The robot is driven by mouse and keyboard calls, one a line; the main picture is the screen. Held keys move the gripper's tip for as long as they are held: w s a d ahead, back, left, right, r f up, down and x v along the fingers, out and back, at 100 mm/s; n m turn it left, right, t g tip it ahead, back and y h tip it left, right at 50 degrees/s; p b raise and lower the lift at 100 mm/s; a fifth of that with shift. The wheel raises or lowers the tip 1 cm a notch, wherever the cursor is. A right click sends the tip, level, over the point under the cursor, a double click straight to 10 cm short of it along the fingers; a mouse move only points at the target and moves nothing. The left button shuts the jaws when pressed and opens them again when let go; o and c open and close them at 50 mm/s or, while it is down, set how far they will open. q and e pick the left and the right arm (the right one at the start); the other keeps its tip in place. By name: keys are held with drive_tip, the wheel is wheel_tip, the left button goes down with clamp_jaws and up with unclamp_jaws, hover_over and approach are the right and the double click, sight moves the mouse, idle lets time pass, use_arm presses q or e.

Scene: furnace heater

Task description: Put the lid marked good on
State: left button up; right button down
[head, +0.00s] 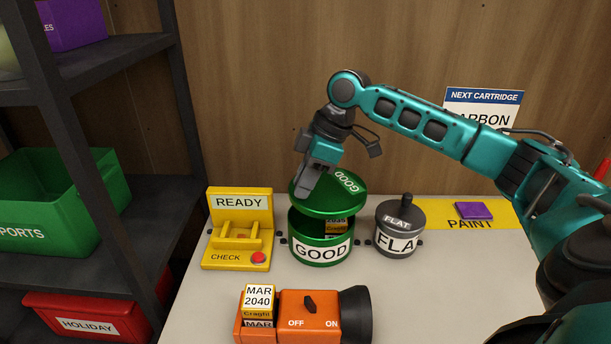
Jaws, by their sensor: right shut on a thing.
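The round green lid marked GOOD (338,203) is tilted just above the green pot labelled GOOD (293,232). My right gripper (307,192) is shut on the lid near its middle, reaching down from above. The pot's mouth shows partly under the lid, with yellow and dark boxes (336,226) inside. Whether the lid's back edge touches the pot's rim I cannot tell. My left gripper is not in view.
A dark grey FLAT pot (397,243) with its lid on stands right of the green pot. The yellow READY/CHECK stand (238,203) is left. An orange heater (293,322) with an OFF/ON switch and a MAR 2040 box (259,298) lies in front. A purple block (474,211) sits on the yellow PAINT strip.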

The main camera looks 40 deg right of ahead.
sight(300, 200)
drive_tip(key=shift+w+a, duration=0.35)
drive_tip(key=shift+a, duration=0.1)
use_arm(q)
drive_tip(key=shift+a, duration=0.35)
use_arm(e)
drive_tip(key=shift+s+r+p, duration=0.1)
drive_tip(key=shift+r+p, duration=0.05)
drive_tip(key=shift+p, duration=0.6)
wheel_tip(300, 200, down, 4)
drive_tip(key=shift+r+b, duration=0.25)
drive_tip(key=shift+b, duration=0.3)
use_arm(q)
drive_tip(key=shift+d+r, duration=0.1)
use_arm(e)
drive_tip(key=shift+f, duration=0.9)
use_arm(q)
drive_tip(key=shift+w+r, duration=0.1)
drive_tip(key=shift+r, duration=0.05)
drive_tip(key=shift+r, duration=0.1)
